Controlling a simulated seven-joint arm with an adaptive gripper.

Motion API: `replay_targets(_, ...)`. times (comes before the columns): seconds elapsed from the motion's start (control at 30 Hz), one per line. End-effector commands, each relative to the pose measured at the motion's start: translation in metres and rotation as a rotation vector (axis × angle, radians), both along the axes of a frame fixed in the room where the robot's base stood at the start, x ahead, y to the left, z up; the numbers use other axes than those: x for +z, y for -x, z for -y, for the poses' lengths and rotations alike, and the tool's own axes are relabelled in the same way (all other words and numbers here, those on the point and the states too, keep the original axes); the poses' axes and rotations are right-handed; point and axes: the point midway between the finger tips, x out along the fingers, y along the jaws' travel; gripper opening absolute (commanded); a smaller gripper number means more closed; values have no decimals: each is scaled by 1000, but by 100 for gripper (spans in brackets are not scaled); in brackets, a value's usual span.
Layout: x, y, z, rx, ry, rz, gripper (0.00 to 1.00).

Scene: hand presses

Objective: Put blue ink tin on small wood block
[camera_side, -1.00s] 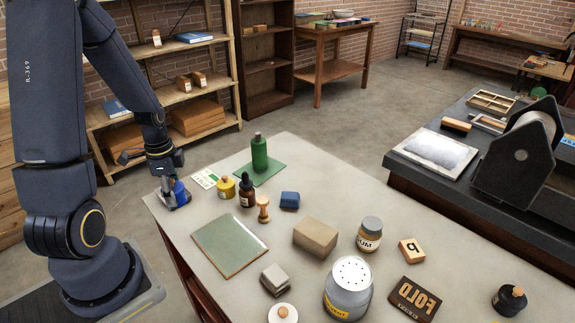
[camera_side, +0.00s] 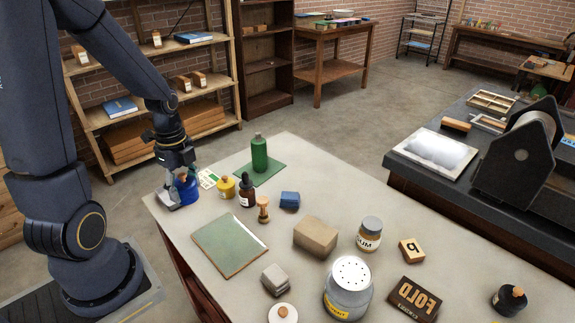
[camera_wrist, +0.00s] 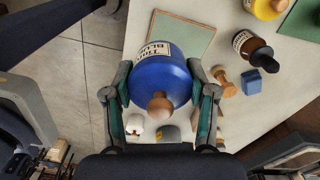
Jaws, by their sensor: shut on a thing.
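The blue ink tin (camera_side: 187,189), with a round wooden knob on top, is at the table's left corner in the side view. It also shows large in the wrist view (camera_wrist: 158,72), its pale label facing the upper left. My gripper (camera_wrist: 160,98) is shut on the tin, one finger on each side. In the side view my gripper (camera_side: 178,192) partly covers it; I cannot tell how high it is above the table. A small wood block (camera_side: 411,251) with a dark letter lies right of centre, far from my gripper, with nothing on top.
A green plate (camera_side: 229,245), yellow tin (camera_side: 227,188), dark bottle (camera_side: 247,190), wooden stamp (camera_side: 263,210) and blue block (camera_side: 290,200) lie near my gripper. A tan block (camera_side: 316,236), jar (camera_side: 369,235), shaker can (camera_side: 348,287) and FOLD block (camera_side: 414,299) crowd the middle and front.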

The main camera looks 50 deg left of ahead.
Motion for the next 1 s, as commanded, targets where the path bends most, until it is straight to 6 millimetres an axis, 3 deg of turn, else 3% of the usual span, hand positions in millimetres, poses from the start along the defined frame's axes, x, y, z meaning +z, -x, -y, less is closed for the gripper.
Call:
replay_targets(0.3,22,-60,76,-511,-1,3,0)
replay_targets(0.6,38,-87,169,-882,1,-1,0)
replay_targets(0.8,40,-85,201,-981,0,-1,0)
replay_targets(1.0,30,-102,211,-1001,2,-3,0)
